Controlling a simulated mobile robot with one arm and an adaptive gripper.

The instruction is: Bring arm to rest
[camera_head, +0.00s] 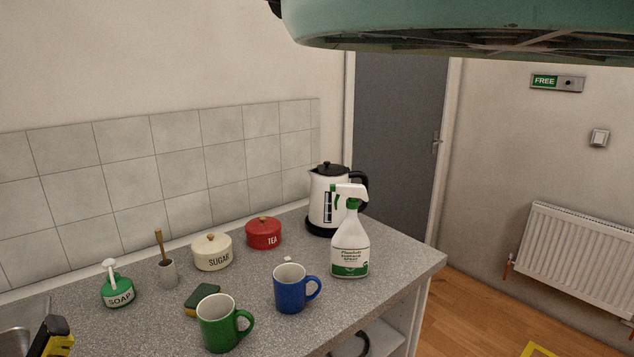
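My gripper cannot be made out in the head view, so its opening and whatever it may hold are hidden. A large, dull teal shape (455,28) with a dark underside hangs across the top right, close to the camera and cut off by the frame. I cannot tell whether it is part of my arm. A black and yellow piece (55,337) juts up at the bottom left corner, mostly cut off, and I cannot tell what it is.
The grey speckled counter (255,275) holds a green mug (217,322), blue mug (290,289), spray bottle (349,247), kettle (325,198), sugar pot (212,253), tea pot (264,234), sponge (202,298) and soap dispenser (118,290). Floor right of it is open.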

